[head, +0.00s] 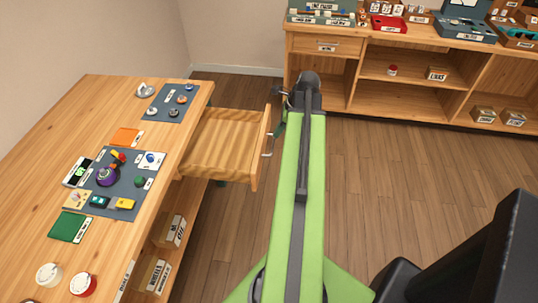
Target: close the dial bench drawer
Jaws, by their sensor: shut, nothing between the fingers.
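The dial bench drawer (222,141) stands pulled out from the right side of the wooden dial bench (110,255). It is light wood and looks empty inside. Its front panel (261,150) faces right and carries a metal bar handle (267,146). My gripper (278,128) is just right of the drawer front, near the handle. It is shut and holds nothing. My own arm hides part of it, and I cannot tell whether it touches the front or handle.
The bench top holds a blue-grey mat (113,184) with dial parts, a green pad (70,226) and white and red round pieces. Labelled boxes (172,230) sit on its lower shelf. A wooden shelf unit (400,85) stands at the back.

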